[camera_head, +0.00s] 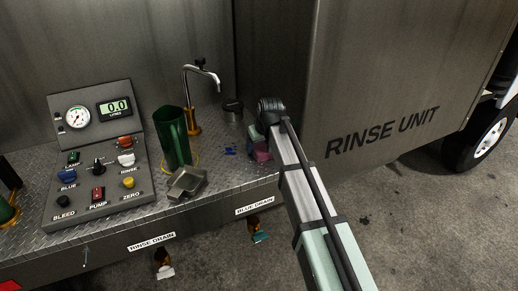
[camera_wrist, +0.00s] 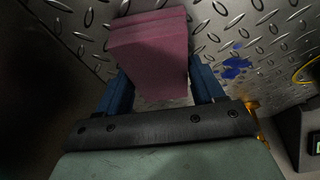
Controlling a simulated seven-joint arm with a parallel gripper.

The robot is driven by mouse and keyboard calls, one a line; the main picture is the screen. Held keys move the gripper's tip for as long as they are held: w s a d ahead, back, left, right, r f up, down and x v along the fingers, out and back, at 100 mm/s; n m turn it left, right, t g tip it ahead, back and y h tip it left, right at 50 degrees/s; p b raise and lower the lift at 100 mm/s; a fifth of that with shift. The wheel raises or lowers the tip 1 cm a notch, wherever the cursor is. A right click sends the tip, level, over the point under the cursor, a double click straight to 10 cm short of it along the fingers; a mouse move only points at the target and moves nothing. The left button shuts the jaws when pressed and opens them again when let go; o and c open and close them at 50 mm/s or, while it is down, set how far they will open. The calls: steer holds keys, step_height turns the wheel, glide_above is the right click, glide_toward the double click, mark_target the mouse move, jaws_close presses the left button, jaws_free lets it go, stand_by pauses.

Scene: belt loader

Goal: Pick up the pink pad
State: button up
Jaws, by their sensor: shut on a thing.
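The pink pad (camera_wrist: 150,45) is a thick block between the two blue fingers of my gripper (camera_wrist: 160,90) in the wrist view. My gripper is shut on it. Diamond-plate metal shows behind and around the pad; I cannot tell whether the pad touches it. In the head view the pad (camera_head: 261,152) is a small pink patch beside the end of my arm, partly hidden by it. My gripper is mostly hidden there behind my arm.
A blue stain (camera_wrist: 236,67) lies on the deck beside the pad. The rinse unit wall (camera_head: 370,75) rises close on the right.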

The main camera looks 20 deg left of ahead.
mark_target(259, 145)
steer(key=shift+r, duration=0.1)
step_height(259, 145, up, 10)
stand_by(0.6)
steer(key=shift+r, duration=0.1)
steer(key=o, duration=0.5)
steer(key=c, duration=0.4)
steer(key=shift+s+a+f, duration=0.4)
steer(key=shift+s+a, duration=0.7)
steer(key=shift+a, duration=0.85)
steer(key=shift+s+a+f, duration=0.45)
steer(key=shift+s+a, duration=0.7)
steer(key=shift+a, duration=0.8)
steer(key=shift+s+a+f, duration=0.4)
steer(key=shift+s+a, duration=0.7)
steer(key=shift+a, duration=0.85)
